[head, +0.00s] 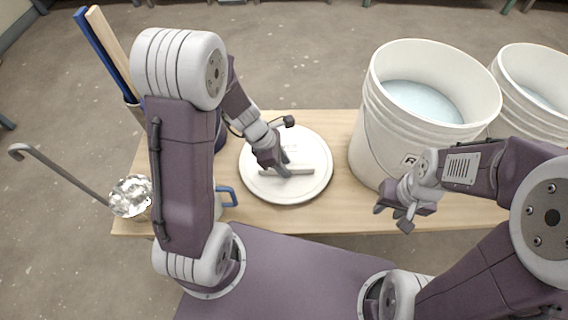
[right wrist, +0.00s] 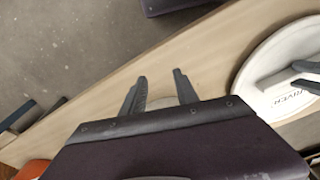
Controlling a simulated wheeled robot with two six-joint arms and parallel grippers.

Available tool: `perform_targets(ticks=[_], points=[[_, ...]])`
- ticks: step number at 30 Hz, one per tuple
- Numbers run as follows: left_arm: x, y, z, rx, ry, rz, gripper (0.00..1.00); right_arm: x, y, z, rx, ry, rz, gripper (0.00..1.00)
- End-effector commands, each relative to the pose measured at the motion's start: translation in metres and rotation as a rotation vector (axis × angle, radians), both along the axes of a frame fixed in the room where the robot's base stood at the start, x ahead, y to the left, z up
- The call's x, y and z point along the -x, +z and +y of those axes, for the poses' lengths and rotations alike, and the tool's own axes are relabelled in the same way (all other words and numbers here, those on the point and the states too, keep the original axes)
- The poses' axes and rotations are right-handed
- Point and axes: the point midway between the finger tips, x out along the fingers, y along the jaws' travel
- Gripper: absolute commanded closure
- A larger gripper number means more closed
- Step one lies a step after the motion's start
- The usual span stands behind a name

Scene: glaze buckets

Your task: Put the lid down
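The round white lid (head: 312,186) appears to lie flat on the wooden table, left of the large bucket. It has a raised bar handle (head: 301,169) across its middle. My left gripper (head: 284,170) is at this handle from above, with fingers on both sides of it, seemingly shut on it. The right wrist view shows part of the lid (right wrist: 284,103) at its right edge, with dark lettering and my left fingers (right wrist: 305,76) at the handle. My right gripper (head: 393,212) is open and empty, in front of the large bucket; its spread fingers show in the right wrist view (right wrist: 158,92).
A large white bucket (head: 372,140) with pale blue liquid stands right of the lid on the table (head: 320,221). A second bucket (head: 518,118) stands further right. A metal ladle (head: 130,196), a blue-handled mug (head: 229,197) and upright sticks (head: 104,50) are at the left.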

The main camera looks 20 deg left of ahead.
Motion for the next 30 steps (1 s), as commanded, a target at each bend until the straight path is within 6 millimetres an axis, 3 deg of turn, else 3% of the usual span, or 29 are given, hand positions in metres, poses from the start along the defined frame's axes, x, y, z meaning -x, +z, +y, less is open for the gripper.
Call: perform_targets(ticks=[4, 9, 15, 24, 26, 29, 30], points=[[0.001, 0.018, 0.004, 0.001, 0.001, -0.001, 0.67, 0.000, 0.015, 0.000, 0.000, 0.000, 0.000, 0.64], [0.005, 0.063, 0.020, 0.000, 0.003, -0.002, 0.67, 0.000, 0.048, 0.000, 0.000, 0.000, 0.000, 0.64], [0.010, 0.102, 0.037, 0.000, 0.002, -0.001, 0.67, 0.000, 0.073, 0.000, 0.000, 0.000, 0.000, 0.64], [0.014, 0.114, 0.044, -0.002, -0.008, -0.001, 0.67, 0.000, 0.079, 0.000, 0.000, 0.000, 0.000, 0.64], [0.021, 0.114, 0.044, -0.035, -0.104, -0.026, 0.67, 0.000, 0.079, 0.000, 0.000, 0.000, 0.000, 0.64], [0.048, 0.116, 0.046, -0.175, -0.569, -0.135, 0.67, 0.000, 0.079, 0.000, 0.000, 0.000, 0.000, 0.64], [0.058, 0.117, 0.049, -0.238, -0.802, -0.186, 0.67, 0.000, 0.078, 0.000, 0.000, 0.000, 0.000, 0.64]])
